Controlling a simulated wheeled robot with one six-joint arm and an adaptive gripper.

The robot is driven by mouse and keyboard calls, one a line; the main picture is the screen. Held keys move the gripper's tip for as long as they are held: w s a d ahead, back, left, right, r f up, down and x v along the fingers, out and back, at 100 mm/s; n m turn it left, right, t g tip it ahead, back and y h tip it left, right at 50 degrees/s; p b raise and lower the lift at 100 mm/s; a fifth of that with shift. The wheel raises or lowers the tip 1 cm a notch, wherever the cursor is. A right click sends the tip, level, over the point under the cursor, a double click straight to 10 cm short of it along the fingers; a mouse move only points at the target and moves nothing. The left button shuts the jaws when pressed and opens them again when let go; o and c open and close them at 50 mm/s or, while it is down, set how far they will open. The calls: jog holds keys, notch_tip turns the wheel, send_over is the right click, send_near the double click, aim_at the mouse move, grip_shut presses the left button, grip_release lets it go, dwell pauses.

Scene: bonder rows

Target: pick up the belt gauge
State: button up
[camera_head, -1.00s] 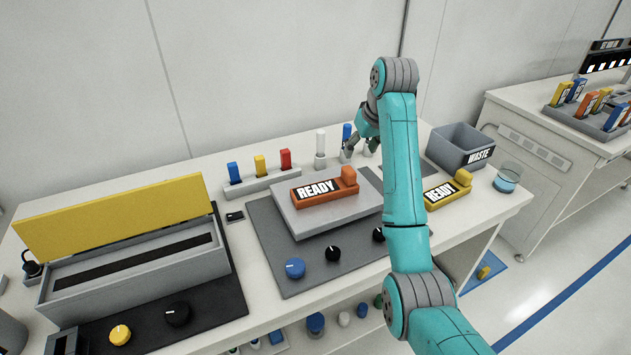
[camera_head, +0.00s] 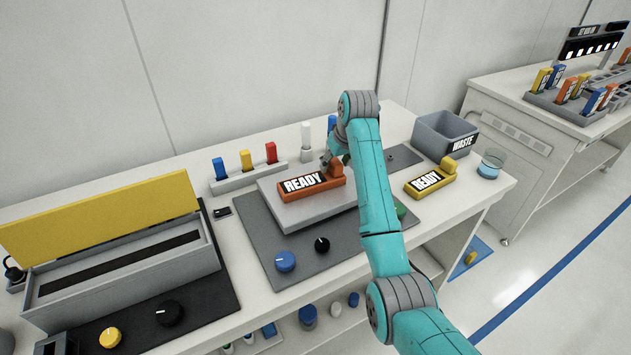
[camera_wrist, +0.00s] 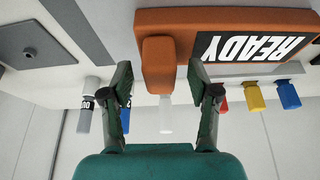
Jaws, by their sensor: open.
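No label names the belt gauge. The thing at my gripper is an orange device (camera_head: 311,184) marked READY, lying on a raised grey plate, with an upright orange knob at its right end. My gripper (camera_head: 331,160) is at that knob, partly hidden by my arm. In the wrist view, the open fingers (camera_wrist: 162,84) show on either side of the orange knob (camera_wrist: 158,62), and the READY body (camera_wrist: 185,20) extends to the right. The fingers are not closed on it; contact cannot be told. A yellow device (camera_head: 425,182) marked READY lies apart on the right.
A grey WASTE bin (camera_head: 445,137) and a glass of blue liquid (camera_head: 490,165) stand at right. A rack (camera_head: 250,178) with blue, yellow and red blocks is behind left. A white cylinder (camera_head: 306,142) stands behind the plate. A yellow-lidded box (camera_head: 120,270) is at left.

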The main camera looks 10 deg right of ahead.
grip_shut()
dwell(0.3)
